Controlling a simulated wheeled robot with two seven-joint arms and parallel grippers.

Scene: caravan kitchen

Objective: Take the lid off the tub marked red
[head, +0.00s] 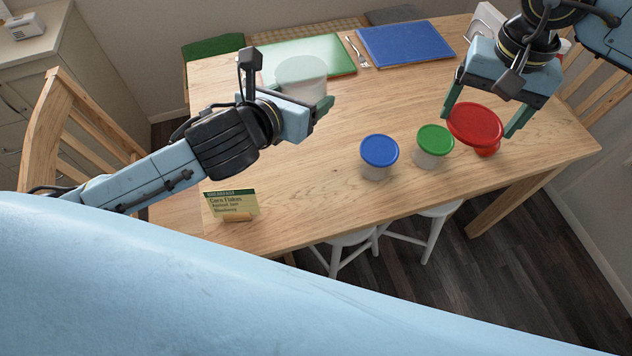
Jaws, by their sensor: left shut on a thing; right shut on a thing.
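My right gripper (484,115) is shut on a round red lid (474,122), with a finger at each side of it. Below the lid is another red thing (488,151), mostly hidden by it; I cannot tell what it is or whether they touch. My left gripper (314,103) is shut on a whitish tub (299,72), which shows no coloured lid and is partly hidden by the gripper. A tub with a blue lid (379,150) and a tub with a green lid (435,139) stand upright on the table. I see no readable marking on any tub.
The wooden table (320,190) bears a green mat (335,48), a blue mat (405,43), a fork (357,52) and, front left, a small breakfast card (231,205). Chairs and white stools surround it. The table's middle is clear.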

